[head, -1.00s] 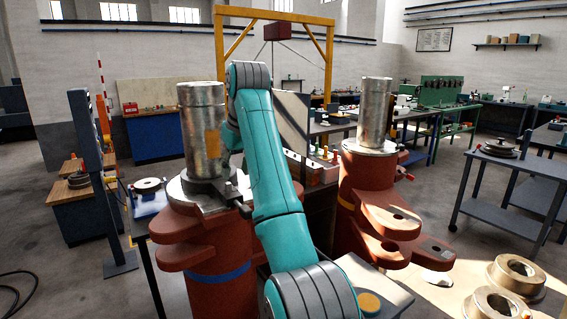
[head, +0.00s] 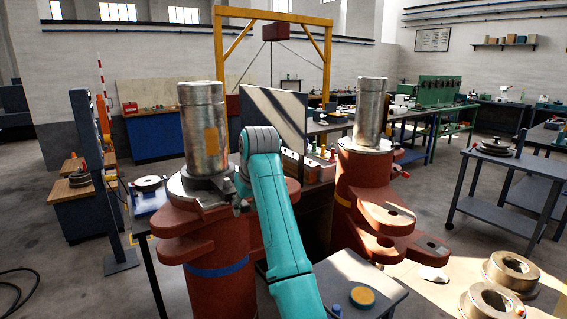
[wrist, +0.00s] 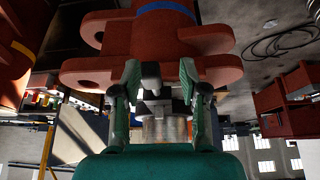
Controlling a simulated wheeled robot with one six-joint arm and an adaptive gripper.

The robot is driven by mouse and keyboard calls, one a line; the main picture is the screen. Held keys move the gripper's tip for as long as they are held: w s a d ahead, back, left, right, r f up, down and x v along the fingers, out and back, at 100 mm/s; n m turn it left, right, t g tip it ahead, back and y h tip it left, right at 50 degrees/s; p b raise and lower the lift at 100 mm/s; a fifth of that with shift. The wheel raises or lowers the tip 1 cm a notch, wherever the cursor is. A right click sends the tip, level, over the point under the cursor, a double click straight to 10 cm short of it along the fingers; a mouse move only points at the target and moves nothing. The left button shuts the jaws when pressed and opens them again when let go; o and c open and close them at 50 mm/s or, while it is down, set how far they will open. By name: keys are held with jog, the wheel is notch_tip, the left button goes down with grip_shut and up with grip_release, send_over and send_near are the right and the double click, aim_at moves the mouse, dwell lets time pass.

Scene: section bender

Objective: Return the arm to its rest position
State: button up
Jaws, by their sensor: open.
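My teal arm (head: 278,225) reaches forward in the head view, its far joint beside the left red bending post. In the wrist view my gripper (wrist: 158,82) is open, its two green-backed fingers spread apart with nothing held between them. The picture there is upside down. The left red post (wrist: 145,40) with its blue band shows close beyond the fingers, and a metal roller (wrist: 165,130) shows between them farther down. In the head view the gripper itself is hidden behind the arm and post.
The left roller (head: 205,130) and right roller (head: 371,112) stand upright on red posts. A sheet panel (head: 275,115) stands between them. A small grey table (head: 385,300) is at the front, metal rings (head: 510,272) lie at right, and a grey cart (head: 508,175) stands behind.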

jog(key=s+d+f+m+t, duration=0.1)
jog(key=s+d+f, duration=0.15)
jog(key=f, duration=0.75)
jog(key=s+d+f+t, duration=0.1)
jog(key=d+f, duration=0.2)
jog(key=f, duration=0.6)
jog(key=s+d+f+m, duration=0.1)
jog(key=d+f, duration=0.2)
jog(key=f, duration=0.7)
jog(key=s+d+f+m+t, duration=0.1)
jog(key=s+d+f+t, duration=0.1)
jog(key=s+d+f, duration=0.5)
jog(key=s+d+f+t, duration=0.1)
jog(key=s+d+f, duration=0.1)
jog(key=s+f, duration=0.8)
jog(key=s+d+r+m+t+h, duration=0.1)
jog(key=s+d, duration=0.3)
jog(key=s, duration=0.9)
jog(key=s+d+r+m+t+h, duration=0.15)
jog(key=s+d, duration=0.25)
jog(key=s, duration=1)
jog(key=s+d+r+t, duration=0.2)
jog(key=s+d+r, duration=0.1)
jog(key=s+r, duration=1.4)
jog(key=shift+s+r+t, duration=0.2)
jog(key=shift+s+t, duration=0.15)
jog(key=shift+s, duration=0.4)
jog(key=shift+m, duration=0.25)
